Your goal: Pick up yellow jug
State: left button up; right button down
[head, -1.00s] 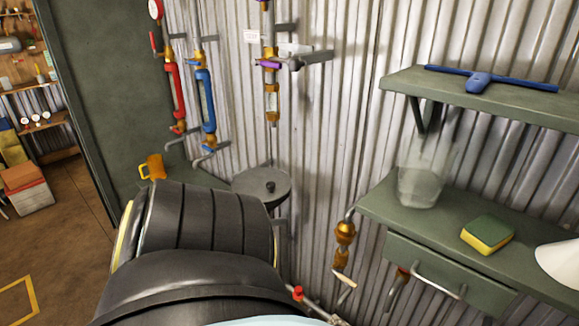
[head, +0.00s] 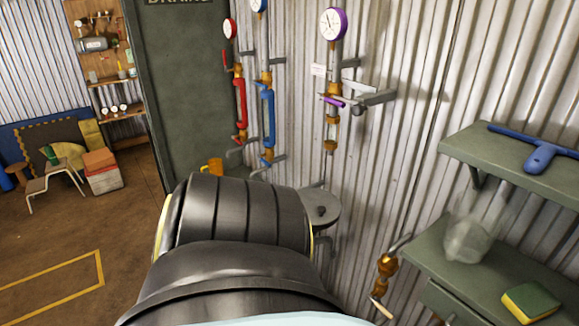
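The yellow jug (head: 213,167) is small in the head view, left of centre, low against the dark green panel by the wall pipes. Its lower part is hidden behind a large black link of my arm. The surface it stands on is also mostly hidden. Neither of my grippers shows in the view, so I cannot see their fingers or whether they hold anything.
A round grey plate (head: 321,208) is right of my arm. Red (head: 240,108), blue (head: 267,120) and purple-handled (head: 333,101) pipes line the wall. The right shelf (head: 425,262) holds a blurred clear container (head: 468,238) and a sponge (head: 531,301). Open floor (head: 60,245) lies left.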

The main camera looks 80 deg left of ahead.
aim_at(212, 172)
jog(key=u, duration=2)
